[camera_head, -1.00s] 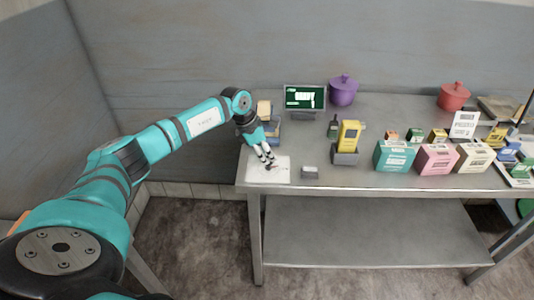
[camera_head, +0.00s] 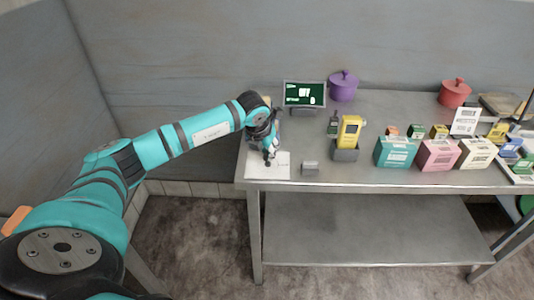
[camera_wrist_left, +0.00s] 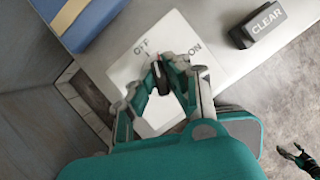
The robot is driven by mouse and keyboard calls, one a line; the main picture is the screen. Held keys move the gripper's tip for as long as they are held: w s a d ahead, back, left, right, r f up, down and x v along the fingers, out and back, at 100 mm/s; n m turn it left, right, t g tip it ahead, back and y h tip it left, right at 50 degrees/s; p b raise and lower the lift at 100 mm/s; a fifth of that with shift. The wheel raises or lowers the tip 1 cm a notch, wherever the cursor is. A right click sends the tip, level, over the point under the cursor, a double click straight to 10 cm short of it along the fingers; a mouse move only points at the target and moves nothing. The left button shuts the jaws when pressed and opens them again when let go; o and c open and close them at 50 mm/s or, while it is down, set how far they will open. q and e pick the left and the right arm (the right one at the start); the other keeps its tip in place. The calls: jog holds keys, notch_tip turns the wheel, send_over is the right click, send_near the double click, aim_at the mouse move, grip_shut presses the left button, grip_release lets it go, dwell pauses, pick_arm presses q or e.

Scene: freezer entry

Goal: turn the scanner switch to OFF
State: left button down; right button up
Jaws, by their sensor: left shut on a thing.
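The scanner switch is a small dark knob (camera_wrist_left: 161,76) with a red mark at its tip, on a white plate (camera_wrist_left: 125,70) printed OFF and ON. The tip points between the two words. In the head view the plate (camera_head: 281,170) lies at the table's front left corner. My left gripper (camera_head: 268,160) is over the plate, pointing down, and hides most of the knob there. In the left wrist view its fingers (camera_wrist_left: 160,82) are shut on the knob from both sides. A dark and teal gripper (camera_wrist_left: 300,158), seemingly my right one, shows small at the lower right.
A grey CLEAR block (camera_wrist_left: 263,22) stands right of the plate, also in the head view (camera_head: 310,168). A blue box (camera_wrist_left: 85,20) is behind the plate.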

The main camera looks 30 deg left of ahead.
pick_arm(q)
jog(key=n+y+b, duration=0.1)
jog(key=n, duration=0.1)
jog(key=n+b, duration=0.1)
jog(key=n, duration=0.1)
jog(key=shift+w+n+g+y+b, duration=0.1)
jog(key=shift+n+g+y+b, duration=0.2)
jog(key=shift+y, duration=0.1)
jog(key=shift+r, duration=0.1)
jog(key=c, duration=1.3)
grip_release()
jog(key=shift+c, duration=0.2)
jog(key=shift+d+r, duration=0.1)
jog(key=shift+r, duration=0.05)
jog(key=v, duration=1.1)
jog(key=shift+r, duration=0.3)
jog(key=shift+d, duration=0.1)
